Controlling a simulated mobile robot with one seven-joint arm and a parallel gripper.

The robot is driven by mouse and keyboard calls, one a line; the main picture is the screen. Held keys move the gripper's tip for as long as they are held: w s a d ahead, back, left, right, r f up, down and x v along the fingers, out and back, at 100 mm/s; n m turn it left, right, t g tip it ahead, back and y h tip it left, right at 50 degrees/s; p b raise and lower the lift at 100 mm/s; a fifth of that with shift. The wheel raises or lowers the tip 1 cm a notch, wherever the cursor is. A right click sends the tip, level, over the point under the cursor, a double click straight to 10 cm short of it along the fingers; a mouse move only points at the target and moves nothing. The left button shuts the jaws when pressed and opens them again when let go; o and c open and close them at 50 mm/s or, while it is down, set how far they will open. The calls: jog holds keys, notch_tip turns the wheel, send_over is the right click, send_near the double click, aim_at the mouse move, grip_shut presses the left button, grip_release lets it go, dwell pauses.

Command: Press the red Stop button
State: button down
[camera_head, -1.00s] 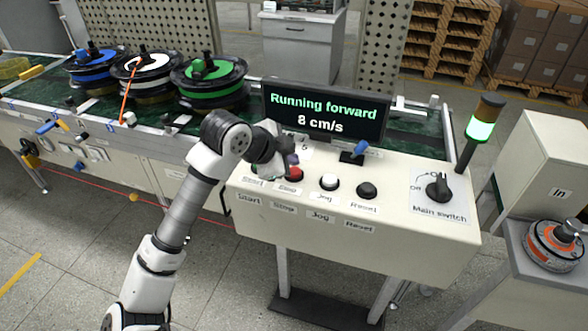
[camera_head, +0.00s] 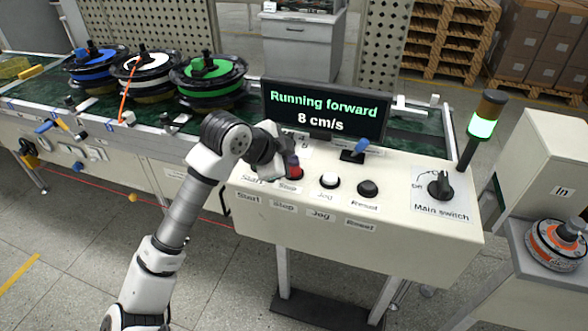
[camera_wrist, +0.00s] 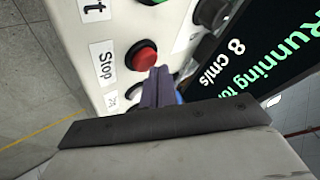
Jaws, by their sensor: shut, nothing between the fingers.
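The red Stop button (camera_head: 295,173) sits on the sloped cream control panel (camera_head: 400,240), above its Stop label. It also shows in the wrist view (camera_wrist: 142,56), beside the word "Stop". My gripper (camera_head: 292,160) is shut and empty, its fingertips just above and behind the red button in the head view. In the wrist view the closed fingertips (camera_wrist: 162,72) overlap the button's lower right edge. I cannot tell whether they touch it. The screen (camera_head: 322,112) reads "Running forward 8 cm/s".
A white Jog button (camera_head: 329,180), a black Reset button (camera_head: 368,189) and the main switch (camera_head: 439,184) lie to the right. A blue-topped knob (camera_head: 360,146) stands behind. A green-lit signal lamp (camera_head: 482,126) rises at the panel's right.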

jog(key=shift+f+b, duration=0.55)
jog(key=shift+b, duration=0.05)
dwell(0.6)
jog(key=shift+r, duration=0.15)
jog(key=shift+r+p, duration=0.6)
jog(key=shift+r, duration=0.2)
jog(key=shift+r+p, duration=1.6)
jog(key=shift+r, duration=1)
